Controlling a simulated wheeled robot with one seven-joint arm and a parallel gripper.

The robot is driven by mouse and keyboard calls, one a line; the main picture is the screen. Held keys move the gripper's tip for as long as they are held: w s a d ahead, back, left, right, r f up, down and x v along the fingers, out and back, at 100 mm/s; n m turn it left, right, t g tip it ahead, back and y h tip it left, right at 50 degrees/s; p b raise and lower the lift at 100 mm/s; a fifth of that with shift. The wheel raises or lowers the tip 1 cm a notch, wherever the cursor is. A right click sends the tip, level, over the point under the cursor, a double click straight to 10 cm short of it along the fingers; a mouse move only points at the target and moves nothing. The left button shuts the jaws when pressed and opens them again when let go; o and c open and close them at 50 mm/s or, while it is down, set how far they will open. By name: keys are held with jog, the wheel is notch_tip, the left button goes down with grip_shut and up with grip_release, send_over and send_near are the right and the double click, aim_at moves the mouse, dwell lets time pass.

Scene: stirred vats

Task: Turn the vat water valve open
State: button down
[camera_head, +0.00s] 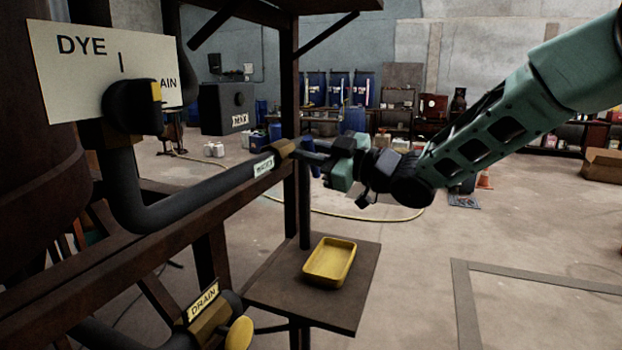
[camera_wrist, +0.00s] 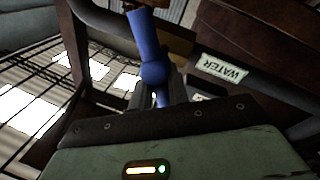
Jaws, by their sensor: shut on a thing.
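The water valve's blue handle (camera_wrist: 150,48) runs up from between my fingers in the wrist view, with a round knob-like bulge partway along it. My gripper (camera_wrist: 160,92) is shut on this handle. The pipe with the white WATER label (camera_wrist: 221,68) lies just right of the handle. In the head view the WATER label (camera_head: 263,166) sits on the dark pipe, near its brassy end fitting (camera_head: 284,148). My gripper (camera_head: 322,155) reaches that end from the right. The handle's lower part is partly hidden by my fingers, and I cannot tell how far the valve is turned.
A DRAIN valve with a yellow handle (camera_head: 238,334) is low at the front. A yellow tray (camera_head: 317,277) rests on a brown shelf (camera_head: 360,300) below my gripper. A DYE sign (camera_head: 75,75) hangs upper left. A dark upright post (camera_head: 290,80) stands close by. Floor at right is mostly clear.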

jog(key=n+b, duration=0.2)
jog(key=b, duration=0.1)
jog(key=f+n+y+b, duration=0.1)
jog(key=n+b, duration=0.2)
jog(key=b, duration=0.1)
jog(key=n+g+b, duration=0.1)
jog(key=n+b, duration=0.1)
jog(key=b, duration=0.2)
jog(key=shift+s+a+f+y, duration=0.1)
jog(key=shift+s+f+y, duration=0.2)
jog(key=shift+s+f, duration=0.05)
jog(key=n+g+b, duration=0.1)
jog(key=n+b, duration=0.3)
jog(key=shift+s+f+y, duration=0.1)
jog(key=shift+y, duration=0.2)
jog(key=shift+n+g+b, duration=0.3)
jog(key=shift+n+b, duration=1.05)
jog(key=shift+n, duration=0.05)
jog(key=c, duration=1.4)
grip_release()
